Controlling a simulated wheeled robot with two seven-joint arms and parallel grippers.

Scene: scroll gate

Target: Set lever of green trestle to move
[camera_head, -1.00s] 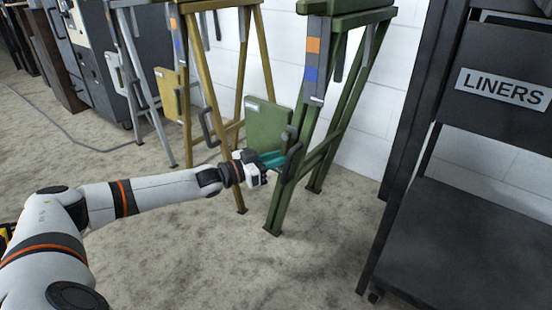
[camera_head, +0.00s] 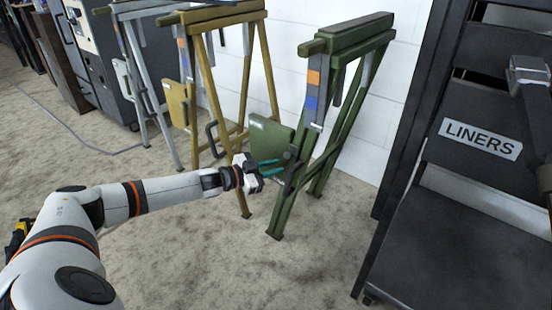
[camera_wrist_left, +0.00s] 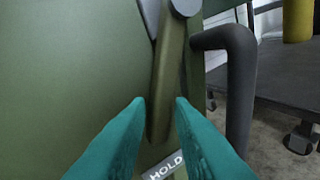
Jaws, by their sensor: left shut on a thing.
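The green trestle (camera_head: 318,115) stands in the middle of the head view, with a green panel (camera_head: 268,136) low on its left side. In the left wrist view, the olive lever (camera_wrist_left: 164,85) hangs from a round grey pivot, its lower end near a label reading HOLD (camera_wrist_left: 163,167). My left gripper (camera_head: 276,168) reaches the panel from the left. Its teal fingers (camera_wrist_left: 160,112) are shut on the lever's lower part, one on each side. No label reading move shows. My right gripper is out of view.
A dark bent handle (camera_wrist_left: 235,80) stands just right of the lever. A yellow trestle (camera_head: 205,80) and a grey trestle (camera_head: 140,75) stand left of the green one. A dark rack labelled LINERS (camera_head: 480,139) stands at right. Floor (camera_head: 190,255) in front is clear.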

